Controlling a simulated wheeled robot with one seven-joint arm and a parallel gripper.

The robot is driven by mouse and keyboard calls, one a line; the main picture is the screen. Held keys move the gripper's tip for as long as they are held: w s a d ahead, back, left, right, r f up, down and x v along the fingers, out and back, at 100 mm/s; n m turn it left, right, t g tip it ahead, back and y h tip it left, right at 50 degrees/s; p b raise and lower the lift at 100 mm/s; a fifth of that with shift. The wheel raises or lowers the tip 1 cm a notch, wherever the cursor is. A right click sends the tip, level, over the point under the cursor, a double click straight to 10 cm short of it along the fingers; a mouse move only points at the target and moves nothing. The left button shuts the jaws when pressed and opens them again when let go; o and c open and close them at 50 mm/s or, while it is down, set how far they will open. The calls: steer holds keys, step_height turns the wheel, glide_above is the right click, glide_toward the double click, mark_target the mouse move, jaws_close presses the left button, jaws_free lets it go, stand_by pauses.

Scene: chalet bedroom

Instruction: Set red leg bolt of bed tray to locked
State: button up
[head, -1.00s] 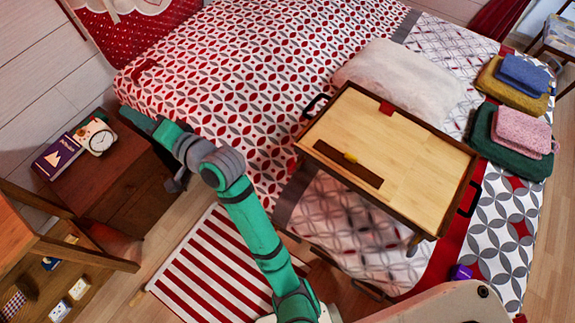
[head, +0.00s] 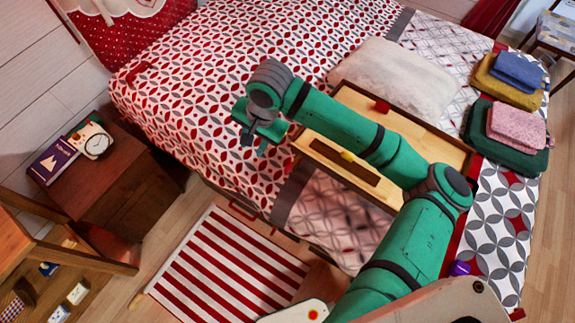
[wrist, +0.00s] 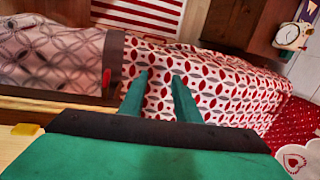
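The wooden bed tray (head: 312,150) stands on the bed, with a dark frame and pale top partly hidden by my arm. A red piece (head: 382,105) shows at its far edge; a yellow piece (head: 347,155) sits on its dark strip. In the wrist view, the tray's edge (wrist: 60,106) and the yellow piece (wrist: 25,129) are at lower left. A small upright red piece (wrist: 106,83) shows just beyond the edge; I cannot tell if it is the leg bolt. My gripper (head: 252,136) is beside the tray's left end, fingers apart and empty (wrist: 160,74).
A white pillow (head: 395,75) lies behind the tray. Folded towels (head: 505,130) lie to its right. A nightstand (head: 120,185) with a clock and book stands left of the bed. A striped rug (head: 225,265) is on the floor. The patterned bed left of the tray is clear.

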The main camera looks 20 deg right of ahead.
steer(key=m+g+h, duration=0.2)
glide_above(288, 167)
step_height(288, 167, down, 11)
steer(key=shift+f, duration=0.1)
steer(key=shift+c, duration=0.6)
